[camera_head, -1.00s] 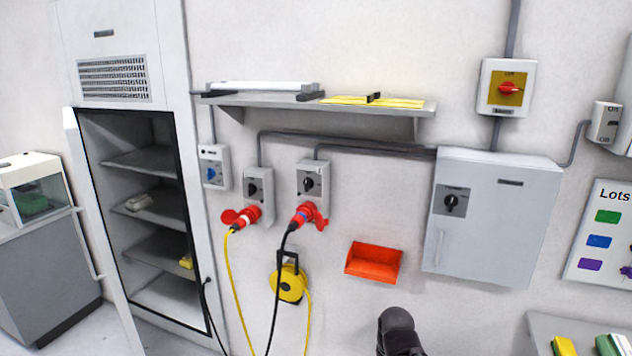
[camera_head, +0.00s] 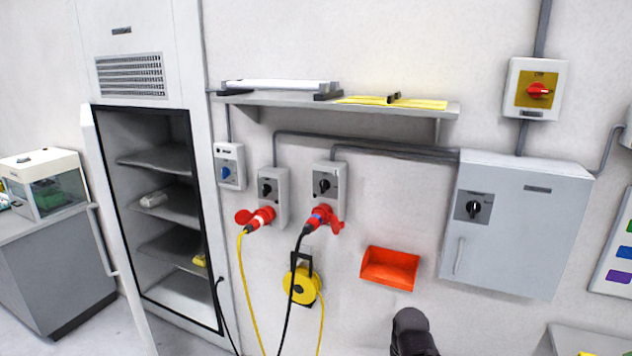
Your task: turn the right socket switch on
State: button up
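Two grey socket boxes with black rotary switches hang side by side on the wall under the shelf. The right socket switch (camera_head: 324,186) is a black knob on the right box; a plug (camera_head: 319,219) with a black cable is in the socket below it. The left socket switch (camera_head: 267,189) sits above a red plug (camera_head: 260,218) with a yellow cable. The knobs are too small to read their settings surely. A dark part of my arm (camera_head: 411,332) shows at the bottom, right of the sockets and well below them. My gripper's fingers are not visible.
A shelf (camera_head: 290,99) juts out above the sockets. A red bin (camera_head: 389,268) and a grey cabinet (camera_head: 520,232) are to the right. A yellow cable reel (camera_head: 301,286) hangs below. An open fridge (camera_head: 166,215) stands left. Cables hang down in front of the wall.

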aim_at(325, 184)
jog(key=i, duration=0.9)
jog(key=z, duration=0.05)
